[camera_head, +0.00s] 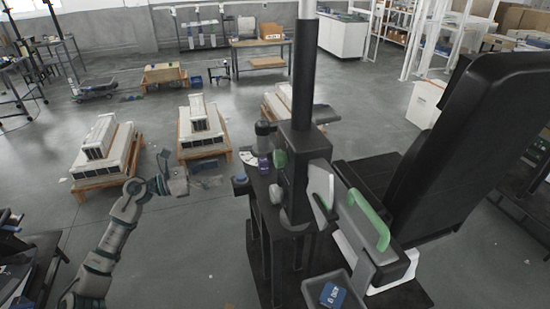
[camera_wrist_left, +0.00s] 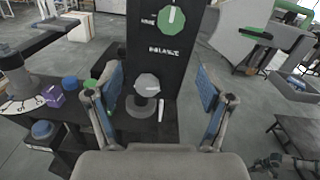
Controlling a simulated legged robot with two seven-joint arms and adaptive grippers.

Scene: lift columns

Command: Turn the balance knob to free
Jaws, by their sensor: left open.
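The black column (camera_head: 305,110) carries a green knob (camera_head: 280,159) on its left side. In the left wrist view this green knob (camera_wrist_left: 172,20) has a white pointer mark standing about upright. The word BALANCE is printed below it, and a small label, too blurred to read, is at its left. A grey faceted knob (camera_wrist_left: 147,85) sits lower on the column. My left gripper (camera_head: 174,178) is open and empty, left of the column and apart from it. In the left wrist view its fingers (camera_wrist_left: 160,80) frame the grey knob, with the green knob above them.
A purple item (camera_head: 263,162) and a blue knob (camera_head: 240,179) are on the black stand left of the column. A green handle (camera_head: 368,219) and a black seat-like back (camera_head: 460,150) are at the right. A tray (camera_head: 312,287) with a blue item is in front. Open floor lies between.

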